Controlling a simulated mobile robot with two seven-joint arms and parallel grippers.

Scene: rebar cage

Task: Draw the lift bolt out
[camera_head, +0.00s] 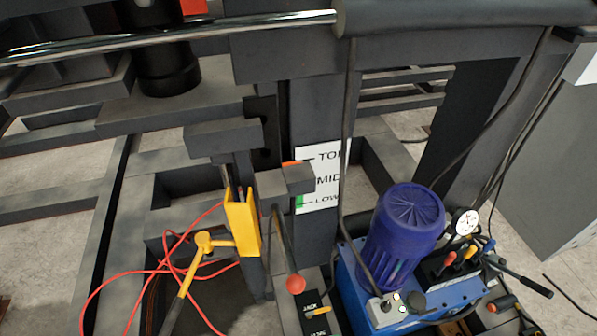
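No part in view is plainly marked as the lift bolt. A yellow piece with a round hub (203,241) and a long handle (181,292) slants to the lower left. Its short arm reaches right to a yellow upright channel (242,222) on the dark grey frame; I cannot tell whether it passes into it. A white plate (321,180) reading TOP, MID and LOW stands behind the frame, with an orange mark near TOP and a green mark near LOW. Neither of my grippers is in view.
A blue motor (400,235) on a blue power unit stands right, with a gauge (466,222) and several coloured levers. A red-knobbed lever (295,284) rises beside a box labelled JACK (315,312). Red cable (110,284) loops at lower left. Grey beams crowd the back.

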